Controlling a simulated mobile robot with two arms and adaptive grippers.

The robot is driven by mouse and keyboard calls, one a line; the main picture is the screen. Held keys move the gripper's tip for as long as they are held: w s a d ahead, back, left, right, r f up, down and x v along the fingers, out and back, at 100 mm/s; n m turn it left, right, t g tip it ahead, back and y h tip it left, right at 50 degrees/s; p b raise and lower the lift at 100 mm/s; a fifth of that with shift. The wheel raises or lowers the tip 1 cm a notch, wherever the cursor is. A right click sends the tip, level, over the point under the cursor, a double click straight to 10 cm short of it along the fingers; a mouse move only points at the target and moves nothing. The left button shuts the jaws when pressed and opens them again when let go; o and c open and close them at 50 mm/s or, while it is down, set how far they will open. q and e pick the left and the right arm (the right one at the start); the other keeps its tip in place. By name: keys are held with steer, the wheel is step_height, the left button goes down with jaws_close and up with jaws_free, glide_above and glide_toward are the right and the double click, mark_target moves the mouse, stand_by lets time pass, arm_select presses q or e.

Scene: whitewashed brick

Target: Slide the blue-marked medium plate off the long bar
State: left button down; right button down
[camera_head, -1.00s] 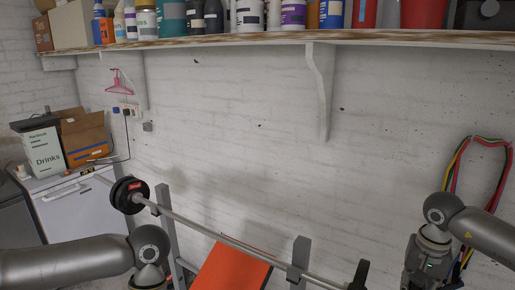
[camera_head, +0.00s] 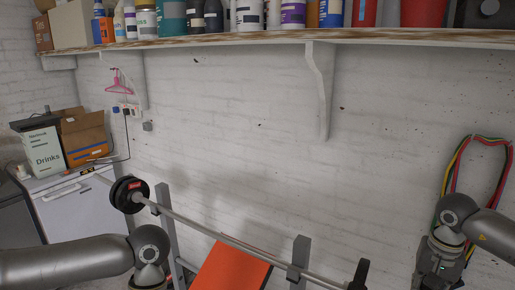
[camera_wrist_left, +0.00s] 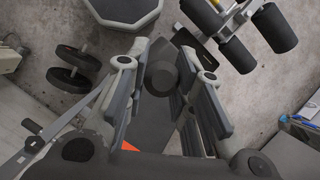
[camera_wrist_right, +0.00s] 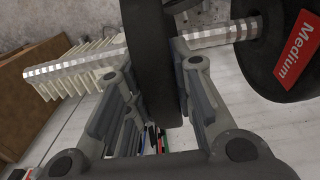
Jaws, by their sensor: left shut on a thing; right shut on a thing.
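The long bar (camera_head: 235,241) runs diagonally across the head view, with dark plates (camera_head: 130,195) bearing a red mark at its left end. In the right wrist view, my right gripper (camera_wrist_right: 155,90) is shut on the rim of a black plate (camera_wrist_right: 150,40). The bar (camera_wrist_right: 75,70) shows on both sides of that plate. A second plate (camera_wrist_right: 290,45) with a red "Medium" label stands to its right, apart from it. No blue mark shows. My left gripper (camera_wrist_left: 160,85) is shut on a dark grey thing (camera_wrist_left: 162,75), which I cannot identify.
An orange bench pad (camera_head: 230,268) lies below the bar, between rack uprights (camera_head: 299,258). A loaded shelf (camera_head: 300,39) crosses the wall above. Coloured bands (camera_head: 452,180) hang at the right. A small dumbbell (camera_wrist_left: 74,68) lies on the floor.

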steer(key=shift+d+r, duration=0.1)
steer(key=shift+r, duration=0.15)
arm_select(q)
steer(key=shift+f+b, duration=0.3)
steer(key=shift+b, duration=0.05)
arm_select(e)
steer(key=shift+s+d, duration=0.4)
steer(key=shift+d, duration=0.25)
steer(key=shift+s+d, duration=0.35)
steer(key=shift+d, duration=0.3)
steer(key=shift+s+d, duration=0.4)
steer(key=shift+d, duration=0.25)
steer(key=shift+s+d, duration=0.1)
steer(key=shift+d, duration=0.05)
arm_select(q)
steer(key=shift+f+b, duration=0.4)
arm_select(e)
steer(key=shift+s+d, duration=0.65)
steer(key=shift+d, duration=0.35)
steer(key=shift+s+d, duration=0.6)
steer(key=shift+d, duration=0.4)
steer(key=shift+s+d, duration=0.1)
steer(key=shift+d, duration=0.15)
